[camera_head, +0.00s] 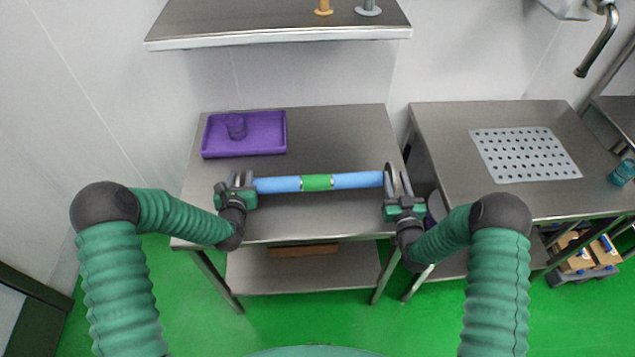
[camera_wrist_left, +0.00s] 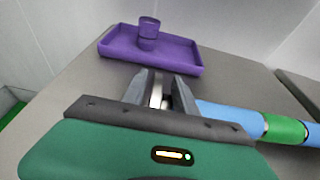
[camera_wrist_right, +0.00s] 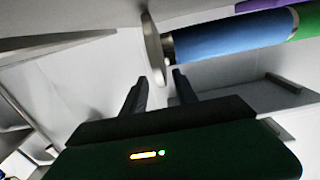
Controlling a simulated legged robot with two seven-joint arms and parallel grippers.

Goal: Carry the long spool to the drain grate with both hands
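The long spool (camera_head: 347,181) is a blue bar with a green middle band and a flange at each end. It lies across the front of the left table in the head view. My left gripper (camera_head: 241,181) is at its left end; in the left wrist view the flange (camera_wrist_left: 156,90) stands between the close-set fingers, and I cannot tell whether they grip it. My right gripper (camera_head: 398,182) is at its right end; its fingers are apart around the end flange (camera_wrist_right: 153,48), with gaps showing. The drain grate (camera_head: 525,154) is a perforated plate on the right table.
A purple tray (camera_head: 280,135) with a purple cup (camera_head: 236,127) stands behind the spool. A gap separates the left table (camera_head: 340,130) from the right table (camera_head: 440,125). A teal cup (camera_head: 622,172) stands right of the grate. A shelf (camera_head: 280,38) hangs above.

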